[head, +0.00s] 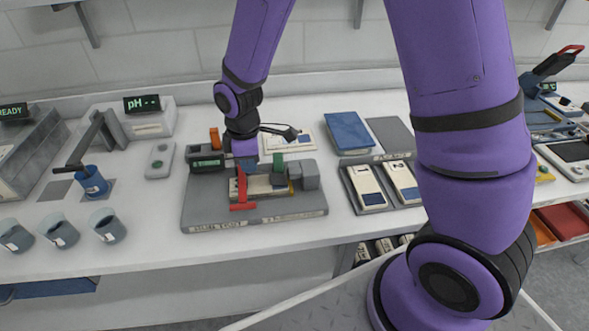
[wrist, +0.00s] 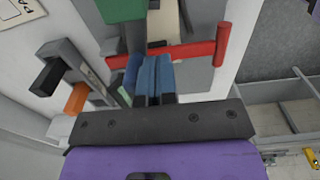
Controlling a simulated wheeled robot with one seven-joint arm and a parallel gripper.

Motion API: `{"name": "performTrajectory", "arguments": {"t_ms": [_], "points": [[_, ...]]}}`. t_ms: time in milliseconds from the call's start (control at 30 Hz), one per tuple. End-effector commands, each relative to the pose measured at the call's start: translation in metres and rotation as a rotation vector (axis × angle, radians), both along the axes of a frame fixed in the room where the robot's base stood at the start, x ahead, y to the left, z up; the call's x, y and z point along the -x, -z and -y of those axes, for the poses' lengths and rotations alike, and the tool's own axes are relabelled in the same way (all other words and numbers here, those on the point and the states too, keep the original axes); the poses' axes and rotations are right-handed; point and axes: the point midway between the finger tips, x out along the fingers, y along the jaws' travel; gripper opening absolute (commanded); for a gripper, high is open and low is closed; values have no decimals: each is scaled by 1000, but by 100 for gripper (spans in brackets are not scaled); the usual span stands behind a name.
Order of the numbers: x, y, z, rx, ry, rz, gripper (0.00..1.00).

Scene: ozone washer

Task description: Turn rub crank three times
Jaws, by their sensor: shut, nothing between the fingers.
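The red crank (head: 241,188) stands at the front left of a grey bench machine (head: 200,212). In the wrist view the red crank (wrist: 195,50) runs across the picture just past my fingertips, with an upright red grip at its right end. My gripper (head: 247,165) is over the machine, right by the crank. In the wrist view my gripper (wrist: 152,64) has its blue fingers together, with nothing between them. The fingertips overlap the crank's lower edge in the picture; I cannot tell whether they touch it. A green block (head: 278,162) sits on the machine behind the crank.
A pH meter (head: 150,118), a blue cup (head: 92,182) under a stand and several grey cups (head: 58,230) are on the left. A blue book-like block (head: 348,132) and two pale boxes (head: 368,187) lie right of the machine. The bench front is clear near the machine.

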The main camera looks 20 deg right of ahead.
Motion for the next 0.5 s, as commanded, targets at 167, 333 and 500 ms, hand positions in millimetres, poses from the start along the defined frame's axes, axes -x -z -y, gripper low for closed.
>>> {"name": "performTrajectory", "arguments": {"t_ms": [167,333,500], "points": [[-10,0,4,0,1,0,0],[-21,0,7,0,1,-1,0],[-22,0,7,0,0,-1,0]]}}
